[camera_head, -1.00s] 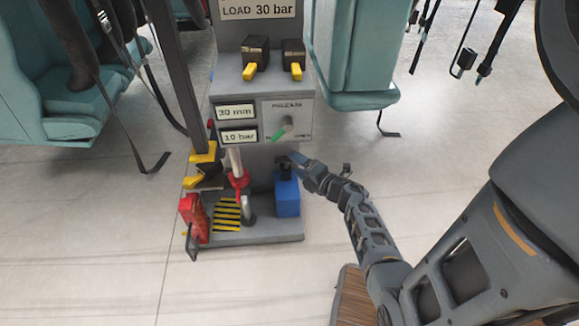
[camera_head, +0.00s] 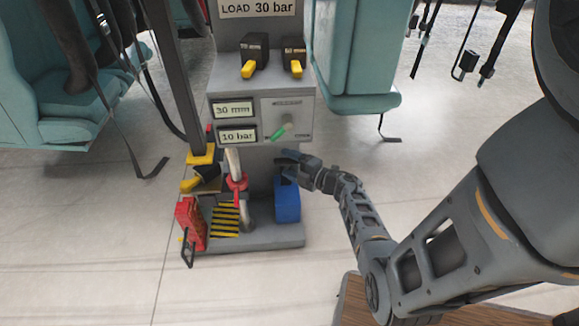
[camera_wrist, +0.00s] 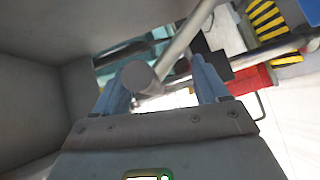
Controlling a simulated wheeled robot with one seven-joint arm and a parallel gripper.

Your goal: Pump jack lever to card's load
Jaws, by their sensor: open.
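The load card (camera_head: 257,8) reads "LOAD 30 bar" above the grey jack stand. Two small displays read "30 mm" (camera_head: 233,110) and "10 bar" (camera_head: 238,135). A grey lever (camera_head: 234,162) with a red collar (camera_head: 237,183) rises from the stand's base. My gripper (camera_head: 288,157) is open, right of the lever and above a blue box (camera_head: 288,206). In the wrist view, the open blue fingers (camera_wrist: 162,66) have the round end of a grey bar (camera_wrist: 138,76) between or just beyond them. I cannot tell whether they touch it.
A release knob with a green pointer (camera_head: 281,132) and yellow-handled black switches (camera_head: 250,68) are on the stand. A red box (camera_head: 190,222) and striped plate (camera_head: 225,219) are at its foot. Teal seats (camera_head: 355,60) flank it.

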